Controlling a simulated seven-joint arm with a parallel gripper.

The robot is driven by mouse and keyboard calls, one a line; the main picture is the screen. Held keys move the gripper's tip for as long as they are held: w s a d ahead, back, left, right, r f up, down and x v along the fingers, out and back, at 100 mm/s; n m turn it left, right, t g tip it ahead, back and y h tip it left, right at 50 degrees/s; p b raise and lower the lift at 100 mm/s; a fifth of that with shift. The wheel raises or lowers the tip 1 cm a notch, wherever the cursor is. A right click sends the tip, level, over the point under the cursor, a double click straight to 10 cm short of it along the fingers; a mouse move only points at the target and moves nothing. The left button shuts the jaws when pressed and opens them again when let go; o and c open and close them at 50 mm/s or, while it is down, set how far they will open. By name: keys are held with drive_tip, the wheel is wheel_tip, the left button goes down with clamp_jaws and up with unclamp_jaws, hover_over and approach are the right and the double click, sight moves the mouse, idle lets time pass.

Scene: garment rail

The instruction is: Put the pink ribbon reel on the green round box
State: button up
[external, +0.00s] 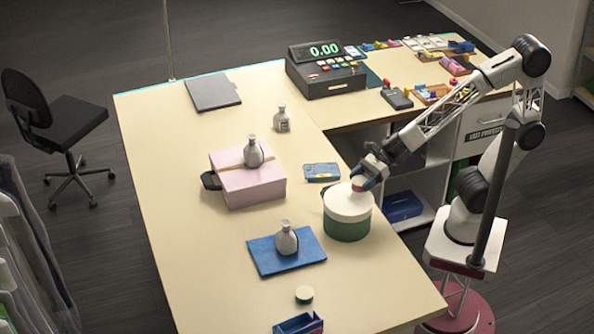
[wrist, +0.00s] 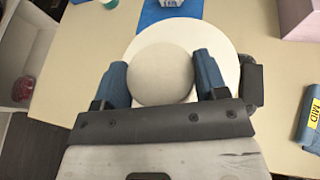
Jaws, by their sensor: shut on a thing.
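The green round box (external: 347,224) has a white lid and stands on the counter near its right edge in the external view. Its white lid also shows in the wrist view (wrist: 225,42). My gripper (external: 367,176) is over the lid, pointing down. It is shut on a small round reel (external: 358,187) with a cream top and a thin pinkish side, which I take as the pink ribbon reel. In the wrist view the reel's cream face (wrist: 160,74) sits between the two blue fingers. The reel is at or just above the lid; I cannot tell whether they touch.
A pink box (external: 247,186) with a grey bottle on it stands left of the green box. A blue mat (external: 262,262) with another bottle, a blue case (external: 322,172) and a green-sided reel (external: 304,295) lie nearby. A till (external: 327,80) stands at the back.

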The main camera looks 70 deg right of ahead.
sight(359, 188)
drive_tip(key=shift+w+a, duration=0.25)
drive_tip(key=shift+w, duration=0.05)
drive_tip(key=shift+f, duration=1.8)
drive_tip(key=shift+f, duration=0.15)
drive_tip(key=o, duration=0.9)
drive_tip(key=shift+s+d+r, duration=0.2)
drive_tip(key=shift+d+r, duration=0.25)
drive_tip(key=v, duration=1)
drive_tip(key=shift+s+d+r, duration=0.1)
drive_tip(key=shift+s+d, duration=0.1)
drive_tip(key=shift+d, duration=0.15)
